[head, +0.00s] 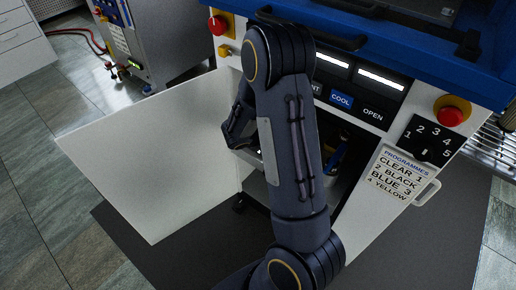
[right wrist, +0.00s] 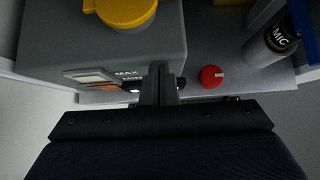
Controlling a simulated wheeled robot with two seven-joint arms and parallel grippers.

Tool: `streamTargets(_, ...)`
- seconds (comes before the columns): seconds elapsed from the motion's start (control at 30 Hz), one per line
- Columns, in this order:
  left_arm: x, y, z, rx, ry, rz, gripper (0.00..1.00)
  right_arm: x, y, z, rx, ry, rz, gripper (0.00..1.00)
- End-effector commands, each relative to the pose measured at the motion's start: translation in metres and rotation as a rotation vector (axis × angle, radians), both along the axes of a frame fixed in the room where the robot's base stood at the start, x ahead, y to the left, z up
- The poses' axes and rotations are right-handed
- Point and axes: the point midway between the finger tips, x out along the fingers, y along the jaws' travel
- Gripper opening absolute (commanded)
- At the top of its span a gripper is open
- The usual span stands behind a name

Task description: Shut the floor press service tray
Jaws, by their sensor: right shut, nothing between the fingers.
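The floor press (head: 350,110) has a blue top and a white front, and its white door panel (head: 160,150) stands swung open at the left. The service tray (right wrist: 232,60) is a grey surface low in the opening, seen from close by in the right wrist view. On it are a grey tank (right wrist: 100,45) with a yellow cap, a red knob (right wrist: 211,76) and a dark bottle (right wrist: 272,45). My right gripper (right wrist: 160,72) is shut and empty, by the tank and the tray's front edge; contact is unclear. In the head view my right arm hides most of the tray. My left gripper is out of view.
Red buttons (head: 452,114) and a programme card (head: 400,176) are on the press front. A dark mat (head: 400,250) covers the floor before it. Another machine (head: 140,40) stands at the back left.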

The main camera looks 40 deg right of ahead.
Motion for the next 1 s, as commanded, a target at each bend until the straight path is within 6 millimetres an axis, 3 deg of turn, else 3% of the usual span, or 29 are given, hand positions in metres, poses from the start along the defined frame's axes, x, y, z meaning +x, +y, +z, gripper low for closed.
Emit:
streamTargets(0.1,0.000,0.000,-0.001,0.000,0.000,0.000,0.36,0.003,-0.024,0.001,-0.005,-0.001,-0.006,0.00)
streamTargets(0.4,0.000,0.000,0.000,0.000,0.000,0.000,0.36,0.008,-0.065,0.001,-0.003,0.000,-0.004,0.00)
streamTargets(0.6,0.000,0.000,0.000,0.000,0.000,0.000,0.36,0.011,-0.079,0.001,-0.002,-0.001,-0.002,0.00)
streamTargets(1.0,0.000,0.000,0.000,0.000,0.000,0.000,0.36,0.012,-0.087,0.002,-0.008,-0.001,-0.003,0.00)
